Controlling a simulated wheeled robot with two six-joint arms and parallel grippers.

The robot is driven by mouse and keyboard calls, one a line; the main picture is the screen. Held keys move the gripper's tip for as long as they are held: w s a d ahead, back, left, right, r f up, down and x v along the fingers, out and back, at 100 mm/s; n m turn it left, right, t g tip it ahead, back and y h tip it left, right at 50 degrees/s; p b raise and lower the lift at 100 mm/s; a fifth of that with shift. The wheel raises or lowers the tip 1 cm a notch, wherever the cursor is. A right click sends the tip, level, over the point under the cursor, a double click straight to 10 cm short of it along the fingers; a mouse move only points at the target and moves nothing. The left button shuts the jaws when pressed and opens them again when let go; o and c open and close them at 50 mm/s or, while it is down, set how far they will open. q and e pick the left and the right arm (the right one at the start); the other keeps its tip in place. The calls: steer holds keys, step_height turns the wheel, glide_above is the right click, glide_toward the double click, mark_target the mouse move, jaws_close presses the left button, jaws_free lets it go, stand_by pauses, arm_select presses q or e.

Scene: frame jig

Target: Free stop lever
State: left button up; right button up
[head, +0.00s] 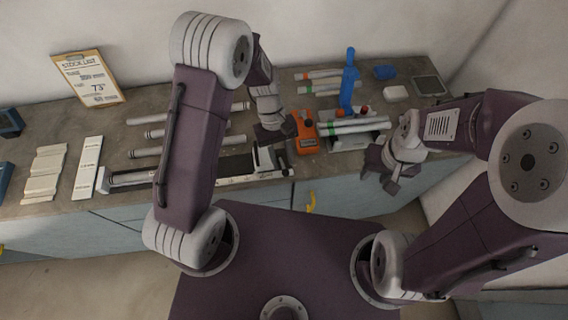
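A long measuring rail (235,180) lies along the front of the workbench. A pale stop block (266,160) sits near its right end. The stop lever is too small to make out clearly on the block. My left gripper (277,135) hangs just above and behind the stop block, beside an orange tool (305,132). Its fingers are dark and small, so I cannot tell whether they are apart. My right gripper (388,180) is over the bench's front edge, right of the rail and apart from the stop block. Its fingers look spread, with nothing visible between them.
Pale tubes lie behind the rail, partly hidden by my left arm. More tubes (355,127) rest on a holder at right, before a blue upright tool (349,82). A clipboard (89,79) leans at the back left. White strips (87,168) lie at left.

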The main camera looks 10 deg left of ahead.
mark_target(284, 169)
arm_select(q)
steer(key=x, duration=0.3)
steer(key=shift+s, duration=0.1)
steer(key=shift+f, duration=0.1)
steer(key=shift+c, duration=0.3)
jaws_close()
stand_by(1.0)
